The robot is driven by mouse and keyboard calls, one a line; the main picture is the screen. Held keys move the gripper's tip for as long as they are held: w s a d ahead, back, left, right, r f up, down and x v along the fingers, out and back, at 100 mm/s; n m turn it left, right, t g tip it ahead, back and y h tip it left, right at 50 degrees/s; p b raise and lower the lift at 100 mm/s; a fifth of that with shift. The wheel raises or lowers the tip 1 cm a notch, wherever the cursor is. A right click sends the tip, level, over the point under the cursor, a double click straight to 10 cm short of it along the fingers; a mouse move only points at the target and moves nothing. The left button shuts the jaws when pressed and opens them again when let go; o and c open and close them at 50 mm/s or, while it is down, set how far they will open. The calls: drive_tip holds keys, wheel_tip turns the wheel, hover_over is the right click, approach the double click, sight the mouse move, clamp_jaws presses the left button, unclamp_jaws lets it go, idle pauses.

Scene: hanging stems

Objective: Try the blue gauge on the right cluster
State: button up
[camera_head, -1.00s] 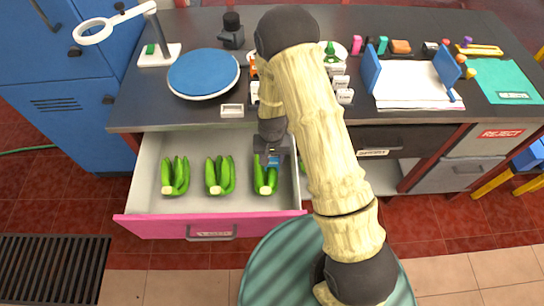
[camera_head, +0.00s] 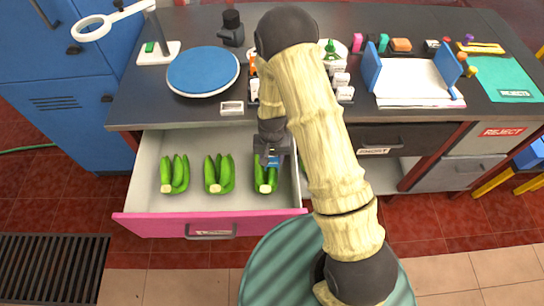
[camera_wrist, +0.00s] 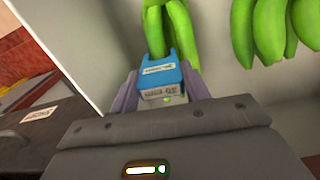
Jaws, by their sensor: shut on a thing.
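My gripper (camera_head: 272,158) is over the right part of the open drawer. It is shut on the blue gauge (camera_wrist: 160,80), which sits between the two fingers in the wrist view and shows as a small blue patch in the head view (camera_head: 273,161). The right cluster (camera_head: 264,182) of green banana-like fruit lies in the drawer just below the gauge; it also shows in the wrist view (camera_wrist: 180,30). The gauge overlaps the cluster's near end there; I cannot tell whether they touch. The middle cluster (camera_head: 219,176) and left cluster (camera_head: 174,174) lie to its left.
The drawer (camera_head: 150,207) has a pink front and a grey floor. The dark worktop above holds a blue round plate (camera_head: 203,72), a magnifier lamp (camera_head: 112,20) and a blue-ended document holder (camera_head: 447,66). My arm hides part of the worktop and drawer's right side.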

drive_tip(key=shift+f+b, duration=0.4)
drive_tip(key=shift+f, duration=0.25)
idle(0.4)
idle(0.5)
drive_tip(key=shift+r+p, duration=3.3)
drive_tip(key=shift+r, duration=1)
